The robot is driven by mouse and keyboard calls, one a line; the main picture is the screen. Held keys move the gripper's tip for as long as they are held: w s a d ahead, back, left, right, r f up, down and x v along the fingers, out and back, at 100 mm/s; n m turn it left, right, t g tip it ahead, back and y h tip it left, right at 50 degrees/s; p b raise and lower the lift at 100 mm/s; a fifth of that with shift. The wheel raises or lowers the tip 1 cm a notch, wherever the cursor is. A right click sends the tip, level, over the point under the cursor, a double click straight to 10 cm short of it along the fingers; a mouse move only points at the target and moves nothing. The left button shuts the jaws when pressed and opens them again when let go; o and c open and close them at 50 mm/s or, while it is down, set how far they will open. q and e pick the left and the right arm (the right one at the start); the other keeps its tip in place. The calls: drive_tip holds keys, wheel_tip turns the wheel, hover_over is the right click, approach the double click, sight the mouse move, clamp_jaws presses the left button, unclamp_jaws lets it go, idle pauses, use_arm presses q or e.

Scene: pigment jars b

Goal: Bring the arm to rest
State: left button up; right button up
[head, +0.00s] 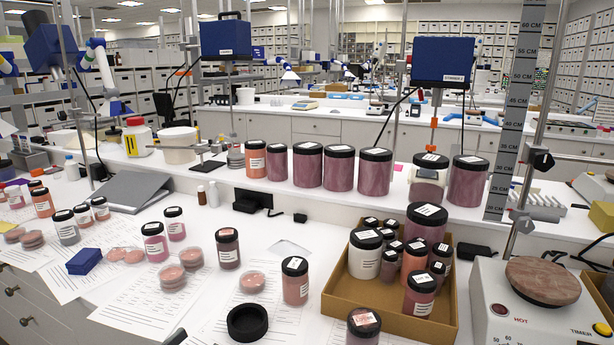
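Neither my left nor my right gripper can be made out in the head view. Pigment jars with black lids and white labels stand upright on the white bench. A cardboard tray (340,304) at the centre right holds several jars of mixed sizes, including a white one (364,262) and a large dark-pink one (426,226). In front stand a pink jar (295,285), a dark-red jar (228,252) and a jar (363,330) cut by the bottom edge. A black round lid-like piece (247,323) lies between them.
A raised shelf behind carries a row of large jars (339,172). A hotplate (541,290) stands at the right, beside a metal stand with a measuring scale (514,100). Papers (140,310), petri dishes (172,276) and a blue block (85,261) cover the left.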

use_arm(q)
drive_tip(key=a+r+n+t+y, duration=0.4)
drive_tip(key=a+n+y, duration=0.6)
drive_tip(key=n, duration=1)
drive_tip(key=s+a+f+n+g+y, duration=0.2)
drive_tip(key=f+n+g+y, duration=0.1)
drive_tip(key=f+n, duration=0.4)
drive_tip(key=s+a+f+n+g+y, duration=0.2)
drive_tip(key=f+n+g+y, duration=0.1)
drive_tip(key=f+n, duration=0.35)
drive_tip(key=s+d+f+n+g+h, duration=0.55)
drive_tip(key=s+d+f+g, duration=0.55)
drive_tip(key=s+f, duration=0.45)
wheel_tip(320, 180, down, 25)
drive_tip(key=d+g, duration=0.1)
drive_tip(key=s+a+f+g+p, duration=0.1)
drive_tip(key=s+a+f, duration=0.2)
drive_tip(key=s+f, duration=1.3)
drive_tip(key=shift+s+f+m, duration=0.2)
drive_tip(key=shift+s+m, duration=0.1)
drive_tip(key=shift+s, duration=0.65)
